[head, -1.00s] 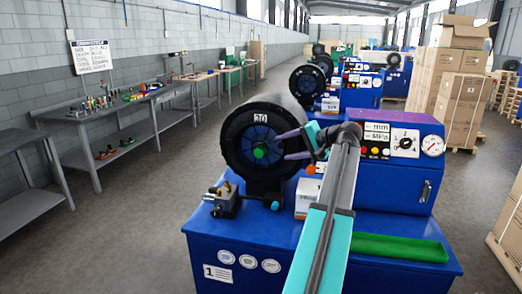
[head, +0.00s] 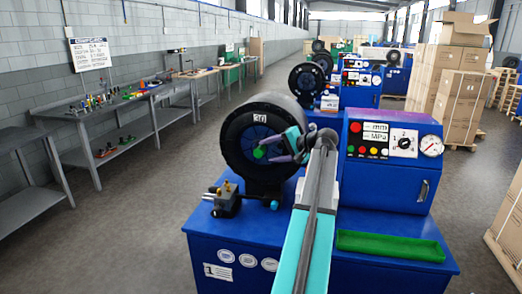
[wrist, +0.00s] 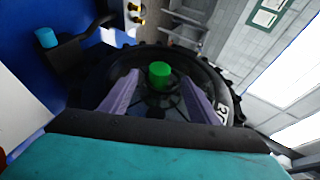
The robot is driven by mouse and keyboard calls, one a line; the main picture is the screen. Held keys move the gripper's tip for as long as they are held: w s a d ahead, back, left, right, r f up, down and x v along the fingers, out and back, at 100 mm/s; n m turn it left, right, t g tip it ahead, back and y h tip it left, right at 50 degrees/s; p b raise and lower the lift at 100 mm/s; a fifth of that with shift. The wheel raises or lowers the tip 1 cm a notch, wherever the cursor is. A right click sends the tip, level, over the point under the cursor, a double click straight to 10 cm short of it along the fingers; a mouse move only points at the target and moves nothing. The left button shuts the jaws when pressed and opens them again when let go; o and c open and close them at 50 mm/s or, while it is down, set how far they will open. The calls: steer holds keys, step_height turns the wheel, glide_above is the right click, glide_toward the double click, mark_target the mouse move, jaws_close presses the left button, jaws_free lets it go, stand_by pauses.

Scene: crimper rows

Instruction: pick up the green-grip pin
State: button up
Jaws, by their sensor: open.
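The green-grip pin (head: 259,152) sits at the middle of the round black crimper head (head: 236,170), its green end facing out. In the wrist view the green grip (wrist: 160,73) stands between the tips of my two purple fingers, with room on both sides. My gripper (head: 270,148) is open and empty, in front of the crimper head. The fingers do not appear to touch the pin. The pin's shaft is hidden behind its grip.
A blue cabinet with gauge and buttons (head: 385,170) stands right of the crimper head. A green tray (head: 390,245) lies on the blue base. A brass-fitted valve block (head: 226,198) sits at the front left. A grey workbench (head: 110,122) with small items stands along the left wall.

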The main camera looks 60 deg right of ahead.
mark_target(259, 153)
steer(key=shift+w, duration=0.15)
steer(key=p+x, duration=0.2)
steer(key=x, duration=0.2)
steer(key=shift+w+a, duration=0.1)
steer(key=shift+w+f, duration=0.3)
jaws_close()
stand_by(0.3)
